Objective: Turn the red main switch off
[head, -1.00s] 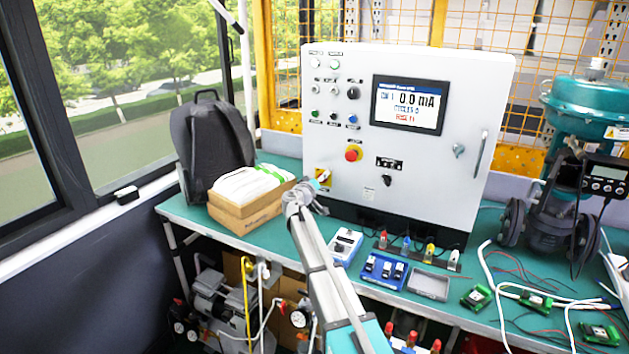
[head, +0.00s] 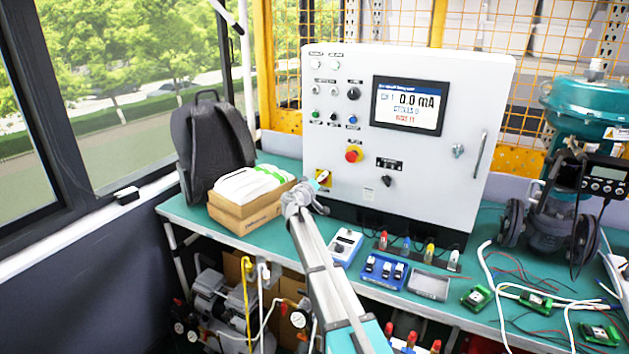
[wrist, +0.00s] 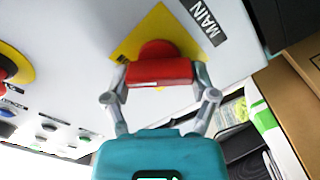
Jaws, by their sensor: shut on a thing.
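The red main switch (wrist: 160,72) sits on a yellow plate (wrist: 130,45) beside a black MAIN label (wrist: 207,20) in the wrist view. Its red handle lies across the picture between my fingertips. My gripper (wrist: 160,82) is shut on the handle, one finger at each end. In the head view my gripper (head: 318,184) is at the lower left of the grey control cabinet (head: 420,75), where it hides most of the switch. Part of the yellow plate (head: 324,174) shows there.
A red emergency button (head: 353,154) on yellow is up and right of my gripper. A cardboard box (head: 245,212) with white packets stands close on the left, a dark backpack (head: 210,140) behind it. A blue tray (head: 383,270) and small devices lie on the green bench (head: 440,307).

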